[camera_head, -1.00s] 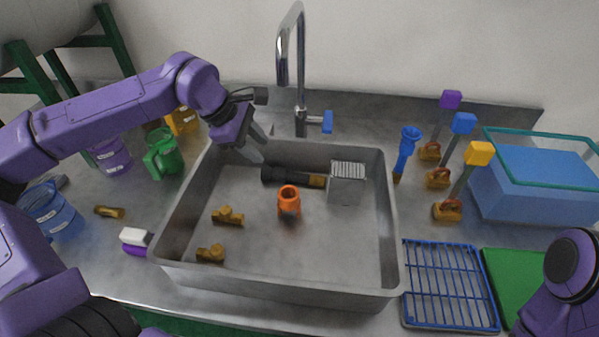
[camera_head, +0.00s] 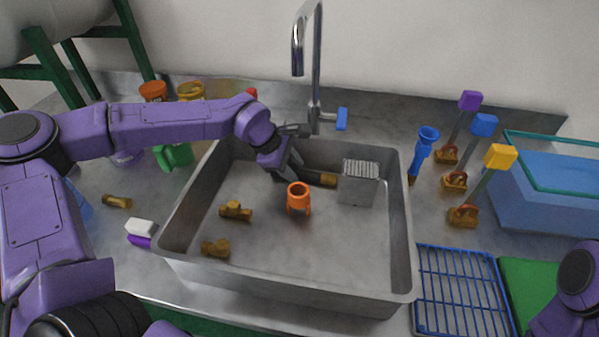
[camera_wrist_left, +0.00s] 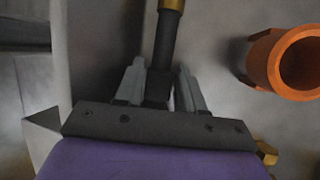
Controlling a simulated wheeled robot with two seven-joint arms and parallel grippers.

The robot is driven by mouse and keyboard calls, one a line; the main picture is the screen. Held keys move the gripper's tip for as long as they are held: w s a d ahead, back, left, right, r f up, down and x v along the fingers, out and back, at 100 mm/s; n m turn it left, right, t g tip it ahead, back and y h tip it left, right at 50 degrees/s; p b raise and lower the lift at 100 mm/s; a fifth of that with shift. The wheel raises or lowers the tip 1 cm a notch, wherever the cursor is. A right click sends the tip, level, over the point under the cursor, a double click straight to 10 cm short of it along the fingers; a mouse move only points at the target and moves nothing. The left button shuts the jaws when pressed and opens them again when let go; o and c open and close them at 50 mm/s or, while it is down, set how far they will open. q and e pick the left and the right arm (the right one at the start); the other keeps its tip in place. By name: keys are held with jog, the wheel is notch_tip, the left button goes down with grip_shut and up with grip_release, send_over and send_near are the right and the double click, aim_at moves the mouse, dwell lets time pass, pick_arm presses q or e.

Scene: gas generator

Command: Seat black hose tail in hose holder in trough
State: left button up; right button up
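The black hose tail with a brass end (camera_head: 328,180) lies at the back of the grey trough (camera_head: 405,270); my left gripper hides much of its black part in the head view. In the left wrist view the black hose tail (camera_wrist_left: 163,45) runs between my gripper's fingers. My left gripper (camera_head: 290,170) is lowered over it; its fingers (camera_wrist_left: 160,75) are apart, one on each side, with small gaps visible. An orange ring-shaped piece on legs (camera_head: 298,200), possibly the hose holder, stands mid-trough and at right in the wrist view (camera_wrist_left: 285,62). My right gripper is out of view.
A grey box with a ridged top (camera_head: 358,190) stands in the trough beside the brass end. Two brass fittings (camera_head: 236,211) (camera_head: 215,248) lie at left on the trough floor. The tap (camera_head: 315,60) rises behind. The front right trough floor is clear.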

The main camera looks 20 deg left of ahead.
pick_arm(q)
grip_shut()
jog(key=shift+r, duration=0.1)
